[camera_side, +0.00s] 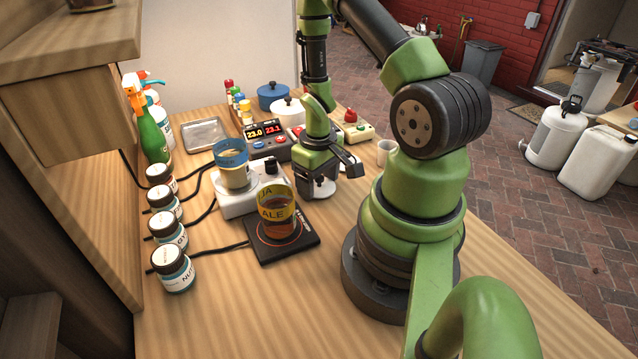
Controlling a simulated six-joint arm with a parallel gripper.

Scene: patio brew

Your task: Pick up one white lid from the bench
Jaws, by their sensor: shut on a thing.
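My gripper (321,188) points down just above the bench, right of the hotplate and stirrer. It is shut on a small white lid (323,186), mostly hidden by the jaws. I cannot tell whether the lid still touches the bench (210,315). No other loose white lid is clearly visible.
A glass of amber ale (277,215) stands on a black plate (262,254). Left of my gripper, a beaker (232,172) stands on a white device (235,206). Several dark-capped jars (173,268) line the left. A white mug (386,152) stands right. The front bench is clear.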

